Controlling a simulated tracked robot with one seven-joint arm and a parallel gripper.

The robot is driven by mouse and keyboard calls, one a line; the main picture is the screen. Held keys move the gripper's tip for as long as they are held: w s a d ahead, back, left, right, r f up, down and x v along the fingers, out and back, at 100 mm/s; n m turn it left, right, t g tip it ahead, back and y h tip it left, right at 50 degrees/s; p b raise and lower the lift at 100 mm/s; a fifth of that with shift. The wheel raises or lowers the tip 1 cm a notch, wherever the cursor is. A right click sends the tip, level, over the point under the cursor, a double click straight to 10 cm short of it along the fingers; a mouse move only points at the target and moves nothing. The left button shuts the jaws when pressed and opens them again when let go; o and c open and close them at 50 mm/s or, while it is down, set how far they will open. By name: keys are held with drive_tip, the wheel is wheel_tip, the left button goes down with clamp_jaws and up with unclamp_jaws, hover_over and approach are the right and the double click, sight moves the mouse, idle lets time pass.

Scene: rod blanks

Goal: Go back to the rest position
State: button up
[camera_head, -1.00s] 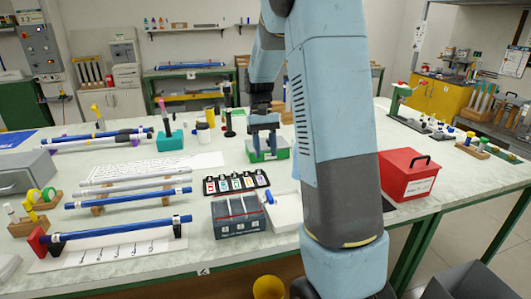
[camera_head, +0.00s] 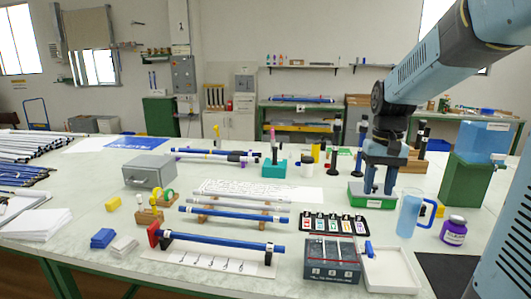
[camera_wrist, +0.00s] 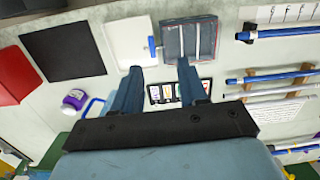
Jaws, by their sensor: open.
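My gripper (camera_head: 378,188) is open and points down at the right of the bench in the head view. Its fingers appear in front of or over a green tray (camera_head: 359,203); I cannot tell the height between them. In the wrist view my gripper (camera_wrist: 158,72) shows two separated blue fingers with nothing between them. Beyond the fingertips are a white tray (camera_wrist: 128,40), a grey divided box (camera_wrist: 172,46) and a colour-marked rack (camera_wrist: 158,94).
Blue rods (camera_head: 220,243) lie on supports at the centre. A blue jug (camera_head: 410,213) and purple jar (camera_head: 454,230) stand right of my gripper. A green block with a blue tank (camera_head: 484,142) stands farther right. A red box (camera_wrist: 14,76) shows in the wrist view.

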drive_tip(key=s+a+r+t, duration=0.2)
drive_tip(key=s+t, duration=0.1)
drive_tip(key=s, duration=0.5)
drive_tip(key=s+a+r+n+t, duration=0.1)
drive_tip(key=s+a+r+t, duration=0.1)
drive_tip(key=s, duration=0.6)
drive_tip(key=shift+a+t, duration=0.2)
drive_tip(key=shift+t, duration=0.5)
